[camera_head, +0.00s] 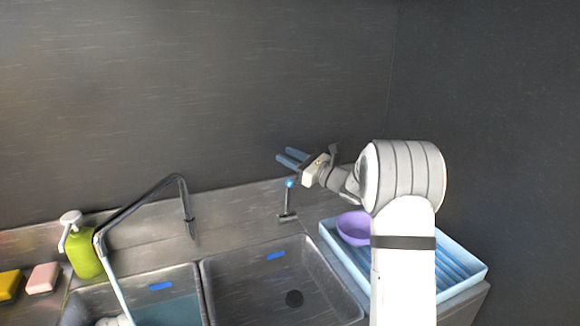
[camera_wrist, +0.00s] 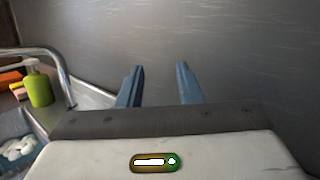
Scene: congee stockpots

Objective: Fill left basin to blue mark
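The left basin (camera_head: 185,278) has a blue mark (camera_head: 161,286) on its back wall. Bluish water (camera_head: 172,312) shows below the mark; the basin's front is cut off. The metal faucet (camera_head: 140,200) arches up, its tip hanging near the divider between the basins; I see no stream. A lever with a blue knob (camera_head: 290,183) stands upright on the back ledge behind the right basin (camera_head: 240,290). My gripper (camera_head: 284,154) is just above the knob in the picture, fingers apart and empty, pointing left. Its open fingers also show in the wrist view (camera_wrist: 158,72); the knob does not.
The right basin has its own blue mark (camera_head: 276,255) and a dark drain (camera_head: 293,298). A purple bowl (camera_head: 354,228) sits in a light-blue rack (camera_head: 455,262) at the right. A green soap bottle (camera_head: 84,258), a pink sponge (camera_head: 43,278) and a yellow sponge (camera_head: 10,285) are left.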

